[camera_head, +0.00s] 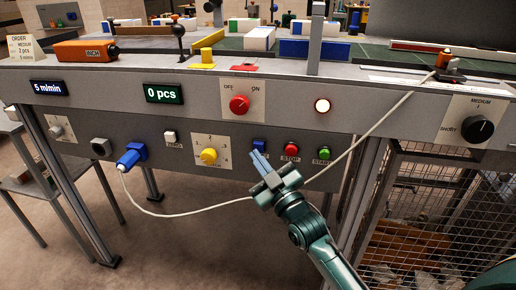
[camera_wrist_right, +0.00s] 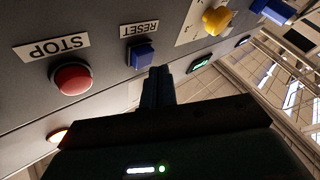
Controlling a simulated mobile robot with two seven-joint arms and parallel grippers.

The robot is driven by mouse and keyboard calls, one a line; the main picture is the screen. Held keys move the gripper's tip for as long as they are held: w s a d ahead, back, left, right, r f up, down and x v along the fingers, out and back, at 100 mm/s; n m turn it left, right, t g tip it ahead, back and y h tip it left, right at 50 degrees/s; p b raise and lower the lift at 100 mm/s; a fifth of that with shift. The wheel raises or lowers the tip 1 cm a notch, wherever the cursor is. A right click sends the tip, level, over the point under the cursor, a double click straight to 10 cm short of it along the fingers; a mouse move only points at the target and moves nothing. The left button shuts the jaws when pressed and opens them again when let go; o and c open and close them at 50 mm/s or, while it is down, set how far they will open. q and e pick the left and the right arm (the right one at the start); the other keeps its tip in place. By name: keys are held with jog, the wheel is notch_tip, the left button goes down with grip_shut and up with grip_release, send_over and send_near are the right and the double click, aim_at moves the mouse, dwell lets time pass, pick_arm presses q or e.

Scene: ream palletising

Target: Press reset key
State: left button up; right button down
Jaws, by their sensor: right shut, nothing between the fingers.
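The blue square reset key (camera_wrist_right: 141,55) sits on the grey panel beside its RESET label (camera_wrist_right: 139,29), which appears upside down in the right wrist view. In the head view the reset key (camera_head: 259,144) is partly hidden behind my right gripper's fingers. My right gripper (camera_head: 257,156) is shut and empty, its fingers pointing up at the panel just below the key. In the wrist view the fingertips (camera_wrist_right: 159,71) are close to the key's edge; I cannot tell whether they touch it. My left gripper is not in view.
A red stop button (camera_head: 291,148) and green button (camera_head: 324,153) lie right of the key. A yellow rotary knob (camera_head: 208,156) is left of it. A blue plug (camera_head: 128,160) trails a white cable (camera_head: 190,213) that passes by my right gripper. A counter display (camera_head: 164,94) reads 0 pcs.

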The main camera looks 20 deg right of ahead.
jog(key=shift+w+d, duration=0.2)
jog(key=shift+w, duration=0.1)
jog(key=shift+w+d, duration=0.2)
jog(key=shift+w, duration=0.15)
dwell(0.7)
jog(key=shift+s, duration=0.1)
jog(key=shift+s+a+p, duration=0.4)
jog(key=shift+s+p, duration=0.1)
jog(key=shift+s, duration=0.15)
jog(key=shift+s+a, duration=0.1)
jog(key=s+a+p, duration=0.1)
jog(key=s, duration=0.1)
jog(key=s+a+p, duration=0.1)
jog(key=s, duration=0.1)
jog(key=shift+s+a, duration=0.1)
jog(key=shift+a, duration=0.1)
